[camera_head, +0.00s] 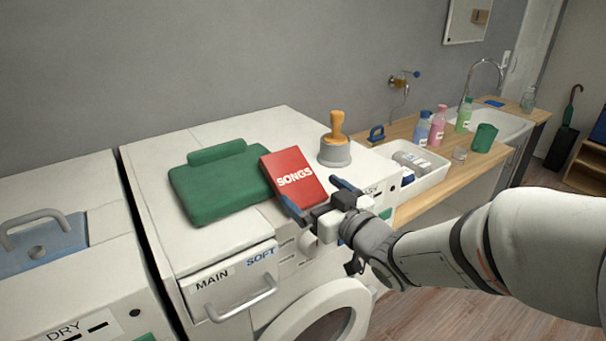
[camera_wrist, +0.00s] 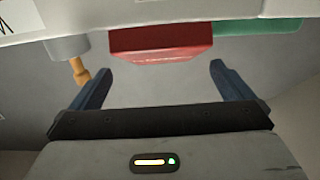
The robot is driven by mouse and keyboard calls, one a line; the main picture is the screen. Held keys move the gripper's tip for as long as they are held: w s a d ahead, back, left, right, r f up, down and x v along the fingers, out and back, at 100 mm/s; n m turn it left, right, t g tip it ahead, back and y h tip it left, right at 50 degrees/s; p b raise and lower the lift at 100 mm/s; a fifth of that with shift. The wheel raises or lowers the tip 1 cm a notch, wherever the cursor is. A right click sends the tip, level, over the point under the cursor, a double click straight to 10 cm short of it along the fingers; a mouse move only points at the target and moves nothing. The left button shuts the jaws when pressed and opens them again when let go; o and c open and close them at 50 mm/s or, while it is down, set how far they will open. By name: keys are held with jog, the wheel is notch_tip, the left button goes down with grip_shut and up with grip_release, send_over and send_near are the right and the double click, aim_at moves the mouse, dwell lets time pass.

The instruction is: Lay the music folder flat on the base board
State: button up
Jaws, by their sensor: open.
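The music folder is red with "SONGS" in white (camera_head: 296,176). It lies on the white washing machine top (camera_head: 255,128) near the front edge, its left side against or over a green pad-like thing (camera_head: 215,190); I cannot tell which. In the wrist view the folder (camera_wrist: 160,42) shows edge-on, ahead of the fingertips. My gripper (camera_head: 318,196) is open at the folder's near edge, its blue fingers apart. In the wrist view, my gripper (camera_wrist: 162,70) has nothing between its fingers. I cannot make out a thing that is surely the base board.
A grey stamp-like thing with an orange handle (camera_head: 336,142) stands right of the folder. A white tray (camera_head: 432,172) and bottles (camera_head: 437,126) are on the wooden counter (camera_head: 462,172) at the right. A second machine (camera_head: 62,200) stands left. The machine top's back left is clear.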

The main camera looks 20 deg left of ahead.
aim_at(295, 177)
jog(key=p+x, duration=0.2)
jog(key=x, duration=0.4)
jog(key=shift+s+r, duration=0.2)
jog(key=shift+c, duration=0.2)
jog(key=c, duration=0.9)
jog(key=shift+c, duration=0.4)
jog(key=shift+r, duration=0.15)
